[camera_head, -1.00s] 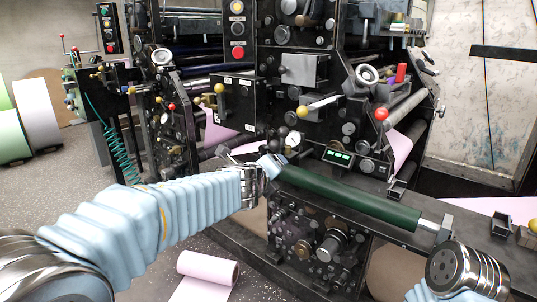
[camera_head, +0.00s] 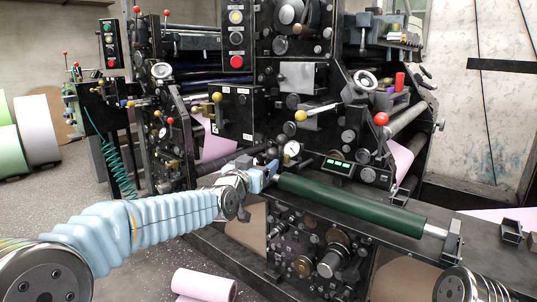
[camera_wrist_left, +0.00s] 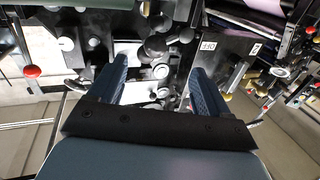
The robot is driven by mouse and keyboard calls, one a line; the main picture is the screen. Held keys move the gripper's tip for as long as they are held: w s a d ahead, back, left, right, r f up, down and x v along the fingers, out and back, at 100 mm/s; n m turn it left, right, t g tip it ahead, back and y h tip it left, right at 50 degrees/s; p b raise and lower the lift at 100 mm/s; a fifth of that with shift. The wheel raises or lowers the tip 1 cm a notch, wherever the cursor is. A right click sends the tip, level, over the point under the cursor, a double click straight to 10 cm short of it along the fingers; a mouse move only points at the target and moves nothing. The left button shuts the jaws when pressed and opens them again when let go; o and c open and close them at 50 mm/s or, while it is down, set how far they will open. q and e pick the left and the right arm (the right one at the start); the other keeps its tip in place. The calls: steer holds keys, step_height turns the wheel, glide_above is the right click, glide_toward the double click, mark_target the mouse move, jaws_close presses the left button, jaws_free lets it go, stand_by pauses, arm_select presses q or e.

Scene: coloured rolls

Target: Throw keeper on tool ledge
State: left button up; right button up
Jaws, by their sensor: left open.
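The dark tool ledge (camera_head: 400,238) runs along the front of the press. A green roller (camera_head: 350,203) lies along it, its right shaft end in an upright metal bracket (camera_head: 452,240). My left gripper (camera_head: 270,170) is at the roller's left end, beside the press front. In the left wrist view its two blue fingers (camera_wrist_left: 161,85) stand apart, with dark round knobs and pale metal plates beyond them. Nothing is clearly held. I cannot tell for sure which part is the keeper; the left end fitting is partly hidden by my gripper. My right gripper is outside the view.
The black press has yellow and red ball knobs (camera_head: 381,118) and a lit green display (camera_head: 338,164) close above the roller. A small dark tray (camera_head: 512,230) stands at the ledge's right. A pink roll (camera_head: 204,284) lies on the floor below.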

mark_target(268, 155)
arm_select(q)
steer(key=p+x, duration=0.1)
steer(key=x, duration=0.6)
steer(key=shift+w, duration=0.35)
